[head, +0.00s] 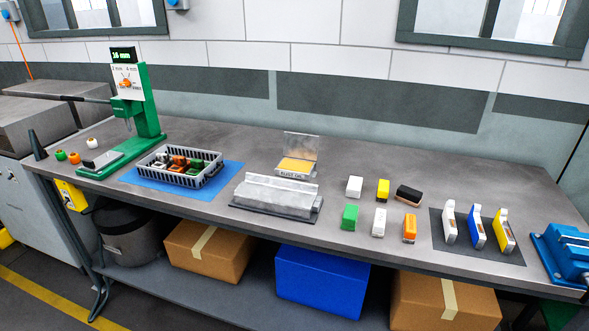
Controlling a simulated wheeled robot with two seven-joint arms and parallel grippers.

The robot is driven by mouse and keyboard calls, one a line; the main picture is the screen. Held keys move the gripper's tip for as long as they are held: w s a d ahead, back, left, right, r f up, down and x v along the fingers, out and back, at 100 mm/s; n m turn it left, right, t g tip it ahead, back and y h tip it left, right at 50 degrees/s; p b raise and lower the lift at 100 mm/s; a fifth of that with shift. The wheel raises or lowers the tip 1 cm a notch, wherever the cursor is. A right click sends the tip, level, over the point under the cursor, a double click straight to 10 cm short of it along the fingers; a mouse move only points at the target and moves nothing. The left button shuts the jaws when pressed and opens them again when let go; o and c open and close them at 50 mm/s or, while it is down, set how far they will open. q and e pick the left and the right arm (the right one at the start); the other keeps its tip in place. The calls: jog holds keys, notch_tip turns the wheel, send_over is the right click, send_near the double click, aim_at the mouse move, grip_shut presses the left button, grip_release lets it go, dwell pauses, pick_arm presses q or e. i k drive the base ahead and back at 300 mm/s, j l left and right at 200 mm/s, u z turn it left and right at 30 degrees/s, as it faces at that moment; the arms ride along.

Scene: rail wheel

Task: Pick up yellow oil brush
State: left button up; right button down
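I cannot read a label on any of these. Neither of my grippers shows in the head view.
The workbench (355,160) holds a blue vise (566,252) close right of the mat. Left of the mat are several small coloured blocks, a grey metal block (277,196), a "RUST OK" box (297,166), a grey basket (212,179) and a green gauge stand (147,106).

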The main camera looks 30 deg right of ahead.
aim_at(383, 188)
jog(key=z, duration=1.6)
